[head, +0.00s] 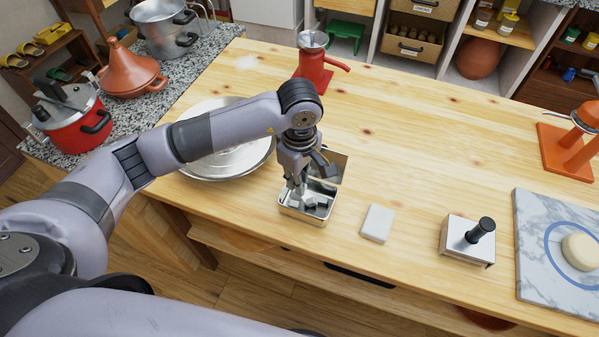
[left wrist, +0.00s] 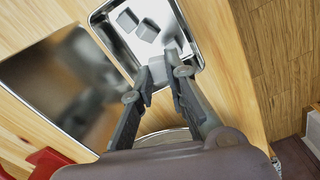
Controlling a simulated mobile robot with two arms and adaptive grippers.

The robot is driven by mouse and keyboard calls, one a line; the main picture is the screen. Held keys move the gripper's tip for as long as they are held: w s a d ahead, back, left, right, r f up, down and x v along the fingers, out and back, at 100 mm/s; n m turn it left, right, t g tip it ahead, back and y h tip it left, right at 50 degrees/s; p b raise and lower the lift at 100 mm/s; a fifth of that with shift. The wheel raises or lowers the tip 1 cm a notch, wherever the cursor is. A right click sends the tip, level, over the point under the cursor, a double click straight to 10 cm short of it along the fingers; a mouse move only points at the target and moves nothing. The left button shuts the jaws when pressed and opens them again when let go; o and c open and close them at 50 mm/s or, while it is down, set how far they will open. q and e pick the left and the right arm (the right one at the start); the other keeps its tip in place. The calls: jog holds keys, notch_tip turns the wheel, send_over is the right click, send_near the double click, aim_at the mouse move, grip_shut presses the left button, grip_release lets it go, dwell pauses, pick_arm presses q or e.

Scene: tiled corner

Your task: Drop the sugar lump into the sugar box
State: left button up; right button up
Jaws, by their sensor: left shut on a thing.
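The sugar box (head: 300,216) is a small shiny metal box on the wooden table, with its lid (head: 335,166) open at the back. It also shows in the left wrist view, with pale grey lumps (left wrist: 127,20) lying inside. My left gripper (head: 298,187) points down over the box. It is shut on a grey sugar lump (left wrist: 158,73), which shows between the fingertips in the left wrist view. The lump's exact height over the box floor cannot be told. My right gripper is not in view.
A wide metal dish (head: 228,168) stands left of the box, and a red grinder (head: 313,72) stands behind. A white block (head: 377,223), a metal piece with a black knob (head: 467,243) and a marble board (head: 545,215) lie to the right. The table between is clear.

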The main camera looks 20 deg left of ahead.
pick_arm(q)
jog(key=shift+f, duration=1)
jog(key=o, duration=0.7)
jog(key=shift+o, duration=0.4)
jog(key=shift+r, duration=0.25)
notch_tip(320, 180, up, 12)
jog(key=shift+f, duration=0.2)
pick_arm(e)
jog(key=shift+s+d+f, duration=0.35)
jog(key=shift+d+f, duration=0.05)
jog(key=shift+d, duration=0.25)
